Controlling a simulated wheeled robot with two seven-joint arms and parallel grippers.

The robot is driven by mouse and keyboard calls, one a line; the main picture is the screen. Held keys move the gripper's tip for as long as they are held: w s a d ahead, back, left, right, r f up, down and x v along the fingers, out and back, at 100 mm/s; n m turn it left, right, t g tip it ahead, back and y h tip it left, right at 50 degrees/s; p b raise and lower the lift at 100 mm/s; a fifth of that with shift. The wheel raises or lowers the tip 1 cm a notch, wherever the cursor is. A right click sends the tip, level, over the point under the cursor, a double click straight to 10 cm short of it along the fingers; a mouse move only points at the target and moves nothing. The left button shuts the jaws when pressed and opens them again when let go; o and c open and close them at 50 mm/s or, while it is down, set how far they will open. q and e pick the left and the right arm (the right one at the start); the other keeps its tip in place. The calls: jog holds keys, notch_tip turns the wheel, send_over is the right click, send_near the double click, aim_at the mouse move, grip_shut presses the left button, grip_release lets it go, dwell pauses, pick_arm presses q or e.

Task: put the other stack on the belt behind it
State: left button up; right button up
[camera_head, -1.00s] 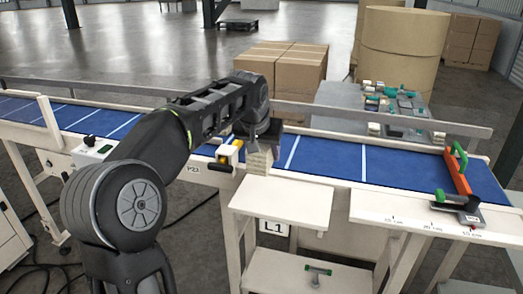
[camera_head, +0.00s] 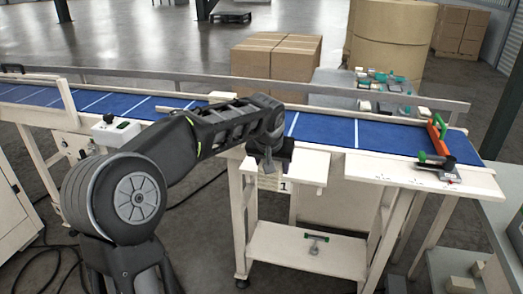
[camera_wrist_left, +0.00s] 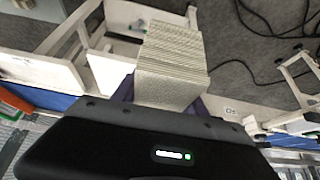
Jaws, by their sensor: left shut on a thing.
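My left gripper (camera_head: 268,168) is shut on a pale stack of thin sheets (camera_wrist_left: 172,62). In the wrist view the stack stands out between the dark fingers. In the head view the stack (camera_head: 269,183) shows only as a small pale patch under the gripper, in front of the small white side table (camera_head: 308,168), partly hiding its label. The stack looks clear of any support. The blue belt (camera_head: 325,131) runs left to right behind the gripper and the side table. No other stack can be made out. My right gripper is out of view.
An orange bar with green handles (camera_head: 437,137) crosses the belt's right end. A long rail (camera_head: 380,99) lines the belt's far side. The belt between gripper and bar looks clear. A lower shelf (camera_head: 290,249) holds a green-handled tool.

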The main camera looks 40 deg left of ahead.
pick_arm(q)
jog(key=s+d+f+m, duration=0.1)
jog(key=s+d+f, duration=0.1)
jog(key=d, duration=0.4)
jog(key=s+d+f+m+h, duration=0.1)
jog(key=d+f, duration=0.3)
jog(key=d, duration=0.2)
jog(key=s+d+f+m+h, duration=0.1)
jog(key=s+d+f+m, duration=0.1)
jog(key=d, duration=0.5)
jog(key=shift+s+f, duration=0.35)
jog(key=shift+f, duration=0.55)
